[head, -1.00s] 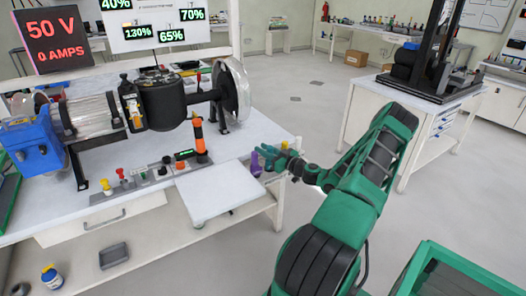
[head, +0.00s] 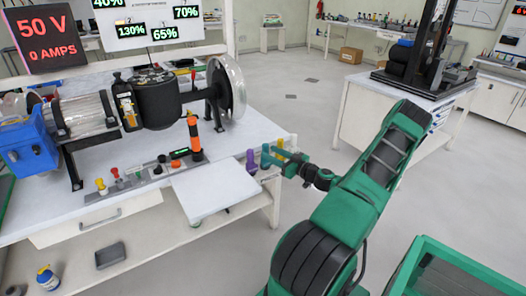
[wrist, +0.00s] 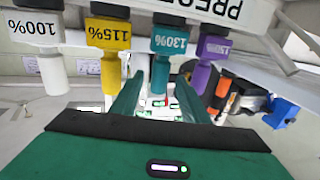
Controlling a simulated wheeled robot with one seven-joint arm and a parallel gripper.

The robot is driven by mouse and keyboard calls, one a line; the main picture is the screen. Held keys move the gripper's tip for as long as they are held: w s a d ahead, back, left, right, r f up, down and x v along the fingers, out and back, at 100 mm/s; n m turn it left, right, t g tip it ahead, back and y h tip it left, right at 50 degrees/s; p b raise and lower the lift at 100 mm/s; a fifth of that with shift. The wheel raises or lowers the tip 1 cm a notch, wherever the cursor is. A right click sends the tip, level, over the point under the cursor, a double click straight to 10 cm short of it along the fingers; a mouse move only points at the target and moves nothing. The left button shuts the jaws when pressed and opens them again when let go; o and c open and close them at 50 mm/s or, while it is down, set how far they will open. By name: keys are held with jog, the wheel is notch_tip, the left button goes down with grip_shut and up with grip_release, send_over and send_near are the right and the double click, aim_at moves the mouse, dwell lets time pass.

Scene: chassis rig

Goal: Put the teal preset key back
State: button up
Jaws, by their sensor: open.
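The teal key (wrist: 162,60), labelled 130%, stands in a row with the other keys in the wrist view, between the yellow and purple ones. It also shows in the head view (head: 266,157), at the right end of the bench. My gripper (wrist: 157,100) is open. Its two green fingers reach toward the teal key, one on each side of its lower stem, with no clear contact visible. In the head view my gripper (head: 279,156) is just right of the teal key. The key's seat is not clearly visible.
An orange handle (head: 195,138) and the motor rig (head: 160,100) stand further left.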

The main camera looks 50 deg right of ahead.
jog(key=shift+s, duration=2.2)
